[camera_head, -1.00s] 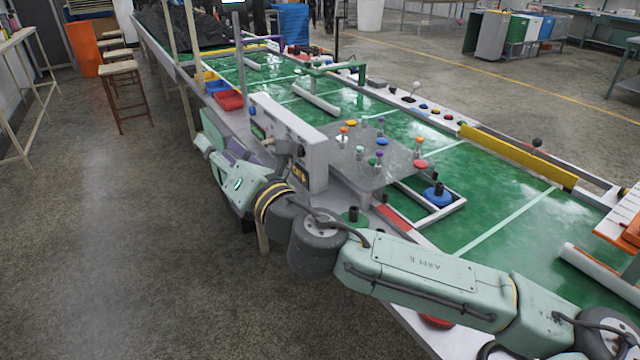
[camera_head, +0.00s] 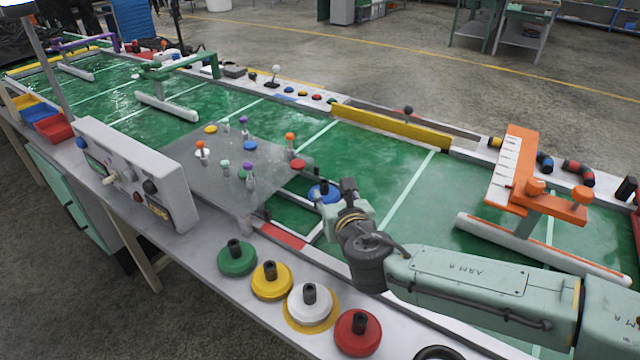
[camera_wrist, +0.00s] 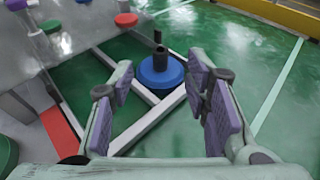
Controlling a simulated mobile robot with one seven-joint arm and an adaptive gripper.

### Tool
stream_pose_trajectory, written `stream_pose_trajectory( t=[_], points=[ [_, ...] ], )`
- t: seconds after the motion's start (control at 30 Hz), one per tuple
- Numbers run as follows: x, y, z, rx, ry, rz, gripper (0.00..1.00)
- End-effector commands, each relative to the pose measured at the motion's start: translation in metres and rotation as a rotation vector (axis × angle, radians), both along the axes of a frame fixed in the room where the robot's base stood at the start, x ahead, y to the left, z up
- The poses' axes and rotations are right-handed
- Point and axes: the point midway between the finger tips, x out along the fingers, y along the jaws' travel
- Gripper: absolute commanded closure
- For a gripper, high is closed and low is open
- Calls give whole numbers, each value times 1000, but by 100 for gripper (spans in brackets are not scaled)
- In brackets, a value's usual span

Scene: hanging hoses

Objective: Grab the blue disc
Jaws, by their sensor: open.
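The blue disc (camera_wrist: 160,74) has a black knob (camera_wrist: 160,57) standing up from its middle. It sits by the white frame on the green table top. In the wrist view it is ahead of my gripper (camera_wrist: 158,88), whose two purple-padded fingers are spread apart with nothing between them. In the head view the blue disc (camera_head: 322,193) is partly hidden behind my gripper (camera_head: 343,198), which is just to its right and nearer the camera. No contact with the disc can be seen.
Green (camera_head: 237,258), yellow (camera_head: 271,281), white (camera_head: 309,304) and red (camera_head: 357,333) discs with black knobs line the near table edge. An orange rack (camera_head: 515,180) stands right. Green surface between is clear.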

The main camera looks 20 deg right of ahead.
Motion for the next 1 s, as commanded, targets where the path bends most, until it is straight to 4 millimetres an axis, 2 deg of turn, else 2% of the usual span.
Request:
stream_pose_trajectory(
  t=[0.3,0.53,0.8,1.0],
  points=[
    [43,-5,-13,1,-1,1,57],
    [59,-7,-20,3,0,-1,57],
    [93,-12,-38,2,-1,0,57],
    [98,-13,-41,1,0,0,57]
  ],
)
